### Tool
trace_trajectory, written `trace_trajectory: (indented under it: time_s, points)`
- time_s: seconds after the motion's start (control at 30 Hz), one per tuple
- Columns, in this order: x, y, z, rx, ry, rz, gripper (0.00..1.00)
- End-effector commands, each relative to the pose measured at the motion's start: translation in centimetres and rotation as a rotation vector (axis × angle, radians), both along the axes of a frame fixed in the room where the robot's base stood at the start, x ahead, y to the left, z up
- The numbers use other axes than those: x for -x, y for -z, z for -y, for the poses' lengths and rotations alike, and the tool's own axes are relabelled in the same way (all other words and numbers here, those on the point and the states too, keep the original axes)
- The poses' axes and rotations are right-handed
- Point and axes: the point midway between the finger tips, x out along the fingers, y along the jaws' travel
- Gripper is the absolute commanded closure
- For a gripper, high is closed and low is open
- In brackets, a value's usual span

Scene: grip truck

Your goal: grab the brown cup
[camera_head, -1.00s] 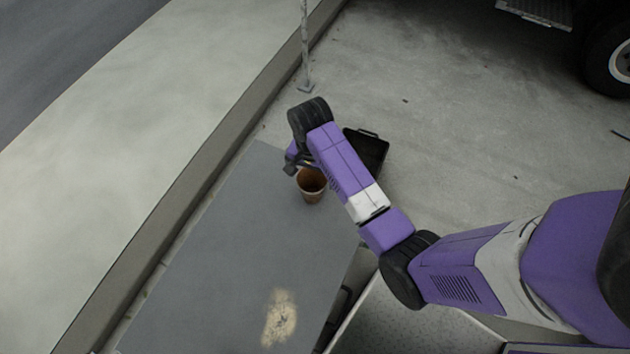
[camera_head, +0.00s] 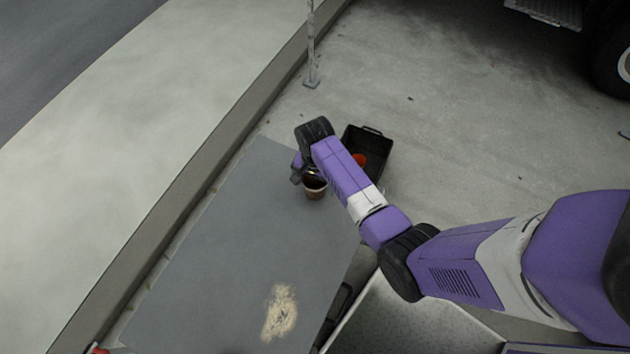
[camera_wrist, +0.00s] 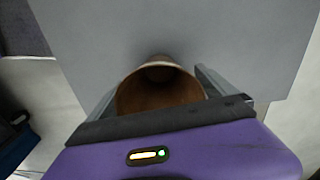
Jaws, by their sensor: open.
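The brown cup (camera_head: 316,190) stands upright near the far end of the grey table, partly hidden by my gripper (camera_head: 304,178) and arm in the head view. In the wrist view the cup (camera_wrist: 160,92) shows its open mouth and hollow inside, between my two fingers. My gripper (camera_wrist: 157,95) is open, with one finger on each side of the cup. I cannot tell whether either finger touches it.
The grey table (camera_head: 210,245) has a pale worn patch (camera_head: 279,312) near its front. A black crate (camera_head: 380,150) with an orange-red thing (camera_head: 359,160) in it is on the ground beyond my arm. A metal post (camera_head: 311,45) stands behind. The table's left side is clear.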

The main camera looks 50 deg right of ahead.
Motion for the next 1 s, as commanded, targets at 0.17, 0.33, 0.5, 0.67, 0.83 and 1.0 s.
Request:
trace_trajectory:
  time_s: [0.17, 0.33, 0.5, 0.67, 0.83, 1.0]
  points:
    - [0.0, 0.0, 0.0, 0.0, 0.0, 0.0, 0.3]
    - [0.0, 0.0, 0.0, 0.0, 0.0, 0.0, 0.63]
    - [0.0, 0.0, 0.0, 0.0, 0.0, 0.0, 0.69]
    - [0.0, -0.2, 0.0, 0.0, 0.0, 0.0, 0.69]
    - [-0.1, -1.2, 0.0, 0.001, 0.0, 0.001, 0.69]
    - [-0.1, -4.1, 0.0, 0.002, 0.0, 0.005, 0.69]
